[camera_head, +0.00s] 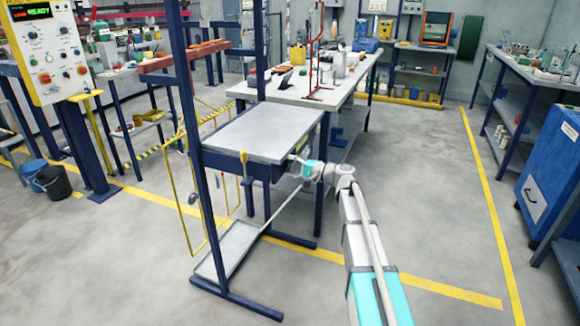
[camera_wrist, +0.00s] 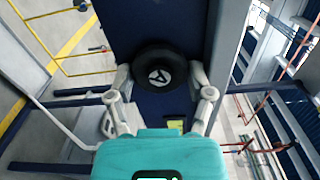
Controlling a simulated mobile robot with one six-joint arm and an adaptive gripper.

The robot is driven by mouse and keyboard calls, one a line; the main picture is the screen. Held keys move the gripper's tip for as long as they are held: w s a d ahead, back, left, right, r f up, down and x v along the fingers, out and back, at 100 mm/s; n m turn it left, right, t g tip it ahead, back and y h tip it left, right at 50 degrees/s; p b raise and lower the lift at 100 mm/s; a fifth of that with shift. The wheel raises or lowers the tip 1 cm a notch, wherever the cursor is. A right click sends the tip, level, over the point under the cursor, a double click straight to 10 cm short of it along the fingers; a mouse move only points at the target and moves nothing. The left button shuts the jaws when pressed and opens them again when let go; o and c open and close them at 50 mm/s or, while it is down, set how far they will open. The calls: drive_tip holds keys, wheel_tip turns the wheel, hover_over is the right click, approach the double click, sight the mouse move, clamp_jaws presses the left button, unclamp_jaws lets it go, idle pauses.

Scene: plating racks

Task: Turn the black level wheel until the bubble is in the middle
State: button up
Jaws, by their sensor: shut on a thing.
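The black level wheel (camera_wrist: 157,54) is in the upper middle of the wrist view, on a dark blue face, with a white triangle mark at its hub. My gripper (camera_wrist: 160,74) has one finger on each side of the wheel and is shut on it. In the head view my gripper (camera_head: 300,163) is at the right side of the grey-topped stand (camera_head: 262,130), just below the top; the wheel cannot be made out there. A small yellow-green patch (camera_wrist: 175,124) shows beyond my gripper in the wrist view; I cannot tell whether it is the level. No bubble can be made out.
The stand has dark blue posts and a low grey shelf (camera_head: 228,250). A yellow wire frame (camera_head: 186,215) is at its left. A long workbench (camera_head: 325,98) with tools stands behind. A blue cabinet (camera_head: 550,165) is at the right. The floor between is clear.

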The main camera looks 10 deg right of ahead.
idle(0.3)
drive_tip(key=o, duration=0.9)
drive_tip(key=shift+c, duration=0.2)
drive_tip(key=shift+n, duration=0.4)
